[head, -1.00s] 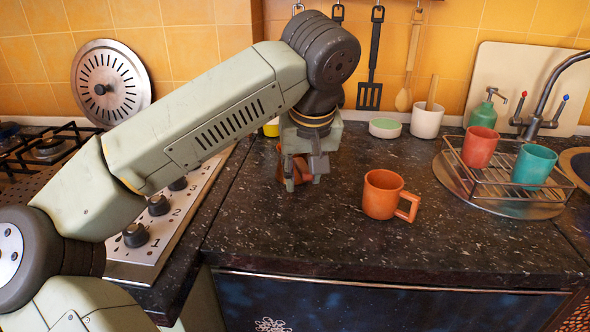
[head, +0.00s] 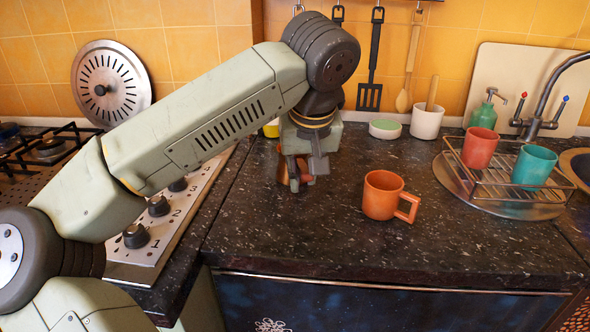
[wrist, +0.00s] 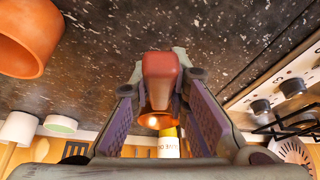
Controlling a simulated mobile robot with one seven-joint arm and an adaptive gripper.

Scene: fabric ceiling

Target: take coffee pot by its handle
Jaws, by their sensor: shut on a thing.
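The coffee pot (head: 282,172) is small and copper-brown, and stands on the dark counter beside the stove. In the head view my gripper (head: 303,171) hides most of it. In the wrist view its reddish-brown handle (wrist: 161,72) lies between my fingers, with part of the shiny copper body (wrist: 155,119) behind it. My gripper (wrist: 160,82) is shut on the handle, pointing down.
An orange mug (head: 382,196) stands to the right of my gripper. A stove (head: 160,235) with knobs lies left. A wire rack (head: 505,183) holds a red and a teal cup. The counter's front right is clear.

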